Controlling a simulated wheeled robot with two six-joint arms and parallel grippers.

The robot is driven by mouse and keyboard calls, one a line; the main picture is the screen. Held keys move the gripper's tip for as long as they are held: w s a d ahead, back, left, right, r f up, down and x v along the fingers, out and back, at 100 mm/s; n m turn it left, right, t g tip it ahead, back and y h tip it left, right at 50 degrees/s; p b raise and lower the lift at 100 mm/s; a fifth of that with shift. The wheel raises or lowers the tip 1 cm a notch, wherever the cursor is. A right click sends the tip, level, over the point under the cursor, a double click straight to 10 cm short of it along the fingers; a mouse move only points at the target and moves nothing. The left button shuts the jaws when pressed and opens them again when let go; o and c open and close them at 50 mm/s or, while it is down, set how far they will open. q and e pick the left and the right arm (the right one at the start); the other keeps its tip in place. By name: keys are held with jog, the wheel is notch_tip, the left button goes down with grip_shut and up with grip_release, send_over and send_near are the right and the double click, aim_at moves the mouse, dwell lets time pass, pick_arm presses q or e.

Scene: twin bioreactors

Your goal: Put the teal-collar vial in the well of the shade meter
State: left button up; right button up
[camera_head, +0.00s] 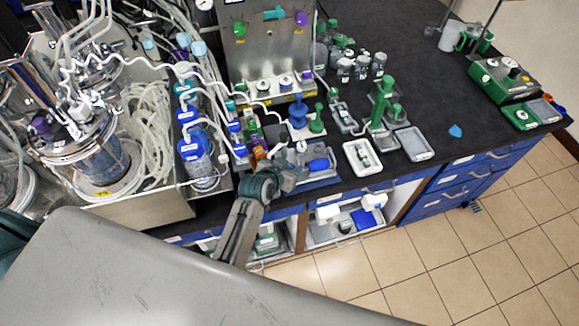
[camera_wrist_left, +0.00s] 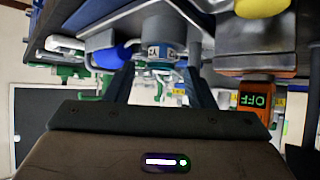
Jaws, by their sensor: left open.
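My left gripper (camera_head: 287,163) is over the front edge of the bench, close to a grey tray. In the left wrist view its two dark fingers (camera_wrist_left: 160,86) are apart. A grey vial-like piece with a pale label and a teal-blue band (camera_wrist_left: 163,52) shows between and beyond the fingertips; I cannot tell whether they touch it. An orange device (camera_head: 258,151) with a lit display reading OFF, probably the shade meter, stands left of the gripper. In the left wrist view this orange device (camera_wrist_left: 256,98) appears inverted, at the right. Its well is not clearly visible. My right gripper is out of view.
A tray with a blue bulb (camera_head: 318,165) lies right of the gripper. A blue stand (camera_head: 298,112) and a steel panel (camera_head: 268,50) rise behind. White trays (camera_head: 362,158) and a green stand (camera_head: 381,105) are further right. Bioreactor vessels (camera_head: 90,150) fill the left.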

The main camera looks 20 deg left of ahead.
pick_arm(q)
jog(key=shift+w+d+f+p, duration=0.1)
jog(key=shift+w+f+p, duration=0.25)
jog(key=shift+w, duration=0.2)
jog(key=shift+s, duration=0.1)
grip_shut()
jog(key=shift+r, duration=0.1)
